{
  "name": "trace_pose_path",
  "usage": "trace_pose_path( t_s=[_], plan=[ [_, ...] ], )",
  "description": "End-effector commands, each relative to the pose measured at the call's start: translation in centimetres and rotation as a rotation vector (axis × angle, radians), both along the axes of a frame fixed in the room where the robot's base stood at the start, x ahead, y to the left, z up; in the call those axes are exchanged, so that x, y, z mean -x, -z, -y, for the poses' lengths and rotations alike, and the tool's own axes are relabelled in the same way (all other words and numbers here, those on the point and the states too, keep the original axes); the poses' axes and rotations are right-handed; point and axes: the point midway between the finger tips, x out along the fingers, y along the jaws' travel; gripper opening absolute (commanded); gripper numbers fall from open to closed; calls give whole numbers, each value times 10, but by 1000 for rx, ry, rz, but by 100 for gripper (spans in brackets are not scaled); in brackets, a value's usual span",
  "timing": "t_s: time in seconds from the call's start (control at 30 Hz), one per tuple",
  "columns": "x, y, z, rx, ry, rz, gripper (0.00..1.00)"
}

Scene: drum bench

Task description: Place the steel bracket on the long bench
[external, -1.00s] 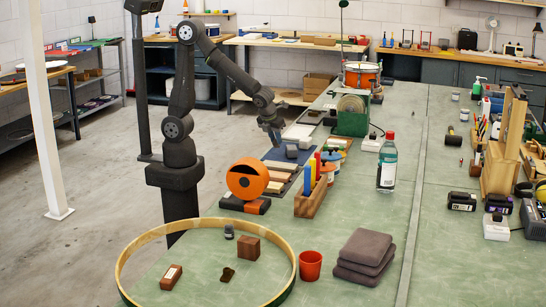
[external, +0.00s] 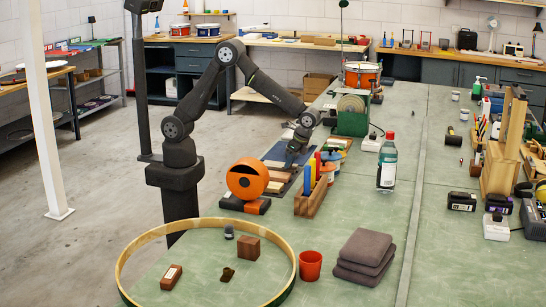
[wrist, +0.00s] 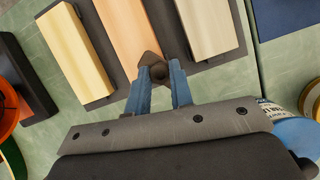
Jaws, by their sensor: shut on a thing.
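The bracket is at the fingertips, in front of the strips in that view. I cannot tell how high it is above them. In the external view it is too small to make out against the gripper.
Wooden strips (wrist: 75,48) lie on dark bases below the gripper. An orange tape dispenser (external: 246,180), a rack of coloured handles (external: 313,190) and a blue-lidded jar (wrist: 295,135) stand close by. A clear bottle (external: 387,165) is to the right. Bare green bench lies in front of it.

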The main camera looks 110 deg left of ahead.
Motion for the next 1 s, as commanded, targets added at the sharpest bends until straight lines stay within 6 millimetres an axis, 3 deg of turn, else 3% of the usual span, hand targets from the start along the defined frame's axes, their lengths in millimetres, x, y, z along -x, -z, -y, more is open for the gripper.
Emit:
trace_pose_path(
  t_s=[0.23, 0.5, 0.63, 0.87, 1.0],
  plan=[
    [-6, 6, 15, 0, -133, 1, 0],
    [-7, 6, 71, -1, -139, 3, 0],
    [-6, 6, 80, -1, -142, 2, 0],
    [-5, 1, 62, -1, -100, 2, 0],
    [-1, -10, 20, -2, 2, 1, 0]
  ],
)
